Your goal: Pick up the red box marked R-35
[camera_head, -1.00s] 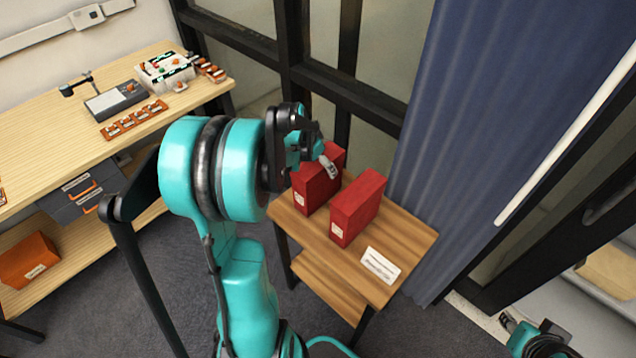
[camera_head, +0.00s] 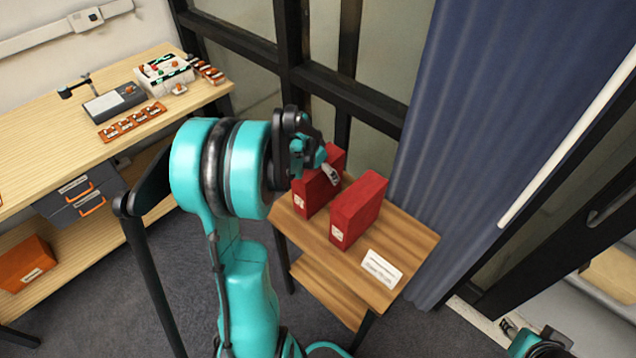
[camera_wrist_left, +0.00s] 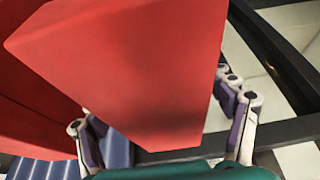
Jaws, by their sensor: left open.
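Two red boxes stand upright on a small wooden table in the head view: a left one (camera_head: 312,196) and a right one (camera_head: 357,210). Each has a small white label, too small to read, so I cannot tell which is R-35. My left gripper (camera_head: 329,174) is at the top of the left box and partly hides it. In the left wrist view a red box (camera_wrist_left: 140,70) fills the space in front of the open left gripper (camera_wrist_left: 165,135), with a finger on either side of it. I cannot tell whether the fingers touch it.
The small table (camera_head: 320,265) carries a white sign (camera_head: 381,268) at its front right. A window frame and a blue curtain (camera_head: 480,130) stand close behind. A workbench (camera_head: 50,135) with trays is at left, with an orange box (camera_head: 28,262) on its lower shelf.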

